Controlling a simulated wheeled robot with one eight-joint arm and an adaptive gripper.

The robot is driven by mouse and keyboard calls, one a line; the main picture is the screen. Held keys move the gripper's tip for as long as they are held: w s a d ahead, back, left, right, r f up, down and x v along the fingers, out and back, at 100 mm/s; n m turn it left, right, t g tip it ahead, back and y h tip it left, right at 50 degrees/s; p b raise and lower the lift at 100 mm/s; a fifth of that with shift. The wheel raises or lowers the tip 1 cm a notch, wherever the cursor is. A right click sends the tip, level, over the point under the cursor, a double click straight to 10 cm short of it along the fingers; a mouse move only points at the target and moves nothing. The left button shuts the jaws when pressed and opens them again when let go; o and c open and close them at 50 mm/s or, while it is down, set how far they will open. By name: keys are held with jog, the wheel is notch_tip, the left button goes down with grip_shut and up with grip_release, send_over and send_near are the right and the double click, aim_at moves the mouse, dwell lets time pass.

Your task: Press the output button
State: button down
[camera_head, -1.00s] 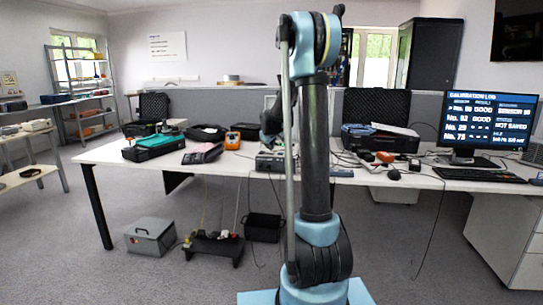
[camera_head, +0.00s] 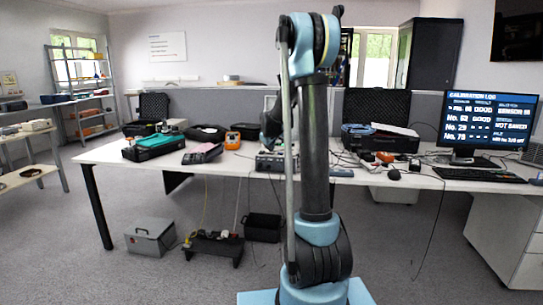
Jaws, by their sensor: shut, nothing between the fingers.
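A grey box-shaped instrument (camera_head: 268,163) stands on the white desk near the middle, partly hidden behind my arm. Its front has small controls; I cannot make out which one is the output button. My gripper (camera_head: 269,142) is dark and shut, with nothing in it. It points down close above the instrument, half hidden by my arm. I cannot tell whether its tips touch the instrument.
The white desk (camera_head: 112,152) holds an orange meter (camera_head: 232,140), a case with a teal top (camera_head: 154,146) and a black case (camera_head: 380,138) beside cables. A monitor (camera_head: 488,123) shows a calibration log. A grey box (camera_head: 150,238) stands on the floor.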

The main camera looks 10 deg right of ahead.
dwell(0.4)
jog(key=shift+r, duration=0.4)
jog(key=shift+r, duration=3)
